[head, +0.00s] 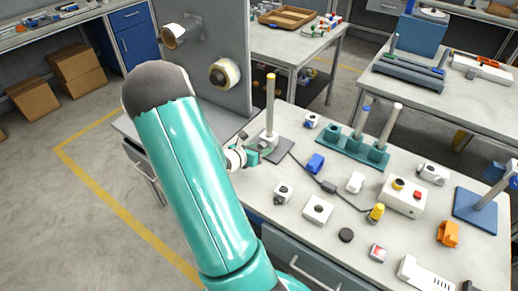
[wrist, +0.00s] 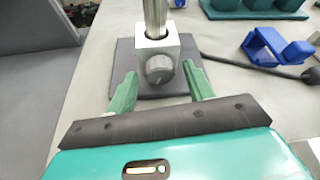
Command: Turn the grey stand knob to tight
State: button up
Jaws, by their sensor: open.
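The grey stand knob (wrist: 158,69) is a round dial on the front of a silver block (wrist: 174,46) that clasps an upright metal rod. The block stands on a dark square base plate (wrist: 125,62). In the head view the stand (head: 270,107) is a tall rod near the table's left end, and the knob is too small to make out there. My gripper (wrist: 160,85) has its green fingers apart, one on each side of the knob, with a gap to it on both sides. My gripper also shows beside the stand in the head view (head: 258,152).
A blue part (wrist: 275,48) and a black cable lie right of the stand, with a teal rod holder (head: 352,148) behind. A control box (head: 402,196) and several small parts are spread to the right. A grey panel (head: 205,50) rises at the left.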

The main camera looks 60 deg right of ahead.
jog(key=shift+d, duration=0.2)
jog(key=c, duration=1)
jog(key=shift+o, duration=0.2)
jog(key=shift+s, duration=0.1)
jog(key=shift+a+f+m+t, duration=0.1)
jog(key=shift+m+t, duration=0.7)
jog(key=shift+m, duration=0.2)
jog(key=shift+s+m+t+h, duration=0.15)
jog(key=shift+m+t+h, duration=0.25)
jog(key=shift+m+t, duration=0.75)
jog(key=shift+m, duration=0.35)
